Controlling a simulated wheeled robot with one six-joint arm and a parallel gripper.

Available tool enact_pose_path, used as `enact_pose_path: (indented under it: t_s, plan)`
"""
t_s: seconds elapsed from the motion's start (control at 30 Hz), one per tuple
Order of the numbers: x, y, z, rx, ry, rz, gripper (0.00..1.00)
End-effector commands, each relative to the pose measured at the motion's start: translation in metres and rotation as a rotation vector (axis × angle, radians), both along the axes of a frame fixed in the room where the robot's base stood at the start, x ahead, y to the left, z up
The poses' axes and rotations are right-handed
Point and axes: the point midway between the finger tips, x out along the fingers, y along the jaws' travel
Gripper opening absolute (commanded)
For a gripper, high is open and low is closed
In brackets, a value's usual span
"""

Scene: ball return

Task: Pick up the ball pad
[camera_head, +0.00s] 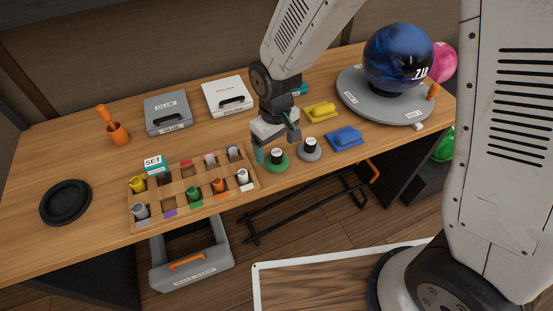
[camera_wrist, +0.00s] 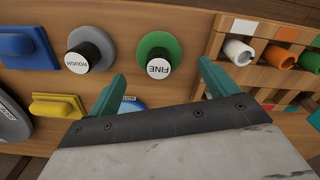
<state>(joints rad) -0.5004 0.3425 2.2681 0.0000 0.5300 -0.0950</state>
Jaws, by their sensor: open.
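Two round pads with black, white-topped knobs lie near the table's front edge. One is a green pad (camera_head: 284,167) whose knob is marked FINE; it also shows in the wrist view (camera_wrist: 173,46). The other is a grey pad (camera_head: 316,156) marked ROUGH, left of the green one in the wrist view (camera_wrist: 101,39). I cannot tell which one the task calls the ball pad. My gripper (camera_head: 278,146) is open and empty, close above the green pad. In the wrist view its teal fingertips (camera_wrist: 158,82) are spread apart, with the green pad's knob just beyond the gap between them.
A wooden rack (camera_head: 151,224) of small coloured pots stands left of the green pad. A yellow block (camera_head: 320,113) and a blue block (camera_head: 344,139) lie to the right. A blue ball (camera_head: 397,57) sits on a grey round stand (camera_head: 362,108).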

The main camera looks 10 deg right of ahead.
Motion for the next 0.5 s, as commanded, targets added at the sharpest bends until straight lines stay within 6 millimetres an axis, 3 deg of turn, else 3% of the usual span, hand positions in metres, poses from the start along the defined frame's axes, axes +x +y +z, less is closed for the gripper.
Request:
enact_pose_path:
  t_s: [0.23, 0.5]
  plan:
    - [-0.005, -0.003, -0.037, -0.003, 0.004, -0.001, 0.85]
    - [-0.004, -0.003, -0.043, -0.001, 0.001, -0.001, 0.85]
